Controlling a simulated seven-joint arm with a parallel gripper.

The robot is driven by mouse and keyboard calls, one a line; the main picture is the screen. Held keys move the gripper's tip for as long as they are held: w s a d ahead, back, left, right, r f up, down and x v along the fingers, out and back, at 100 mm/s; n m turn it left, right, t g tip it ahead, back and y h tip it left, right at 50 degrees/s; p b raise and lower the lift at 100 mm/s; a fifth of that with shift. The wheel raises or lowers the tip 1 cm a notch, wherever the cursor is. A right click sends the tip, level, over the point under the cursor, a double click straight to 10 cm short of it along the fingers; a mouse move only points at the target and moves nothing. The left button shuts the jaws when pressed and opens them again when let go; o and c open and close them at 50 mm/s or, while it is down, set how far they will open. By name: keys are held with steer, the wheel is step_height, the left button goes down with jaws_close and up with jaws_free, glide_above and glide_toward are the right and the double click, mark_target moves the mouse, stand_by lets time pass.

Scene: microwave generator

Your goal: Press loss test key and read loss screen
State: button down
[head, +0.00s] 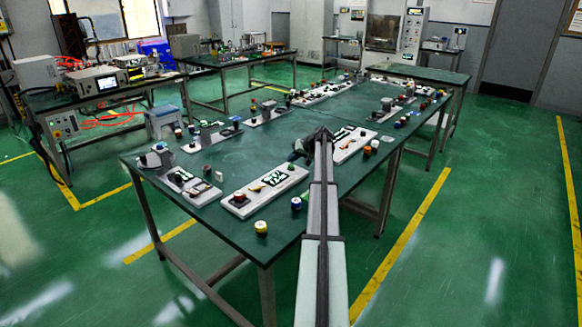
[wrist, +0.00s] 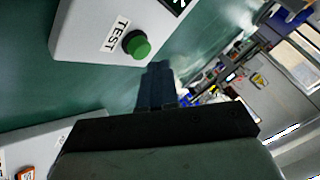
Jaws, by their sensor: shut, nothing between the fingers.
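In the wrist view a light grey panel carries a round green button (wrist: 136,44) beside a white label reading TEST (wrist: 115,34). Part of a dark screen with white marks (wrist: 178,3) shows at the top edge; its reading is cut off. My gripper (wrist: 157,72) is shut and empty, its tips a little below and right of the green button, apart from it in the picture. In the head view my gripper (head: 308,146) is over the long green table (head: 225,160), between two panels with dark screens, a near one (head: 258,204) and a right one (head: 350,153). Their screens are too small to read.
Several other small panels and loose knobs stand along the table, including a yellow one (head: 261,227) near the front edge. Another panel (wrist: 50,138) shows at the lower left of the wrist view. Bare table lies left of my gripper.

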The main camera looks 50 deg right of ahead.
stand_by(0.3)
steer(key=shift+r, duration=2.5)
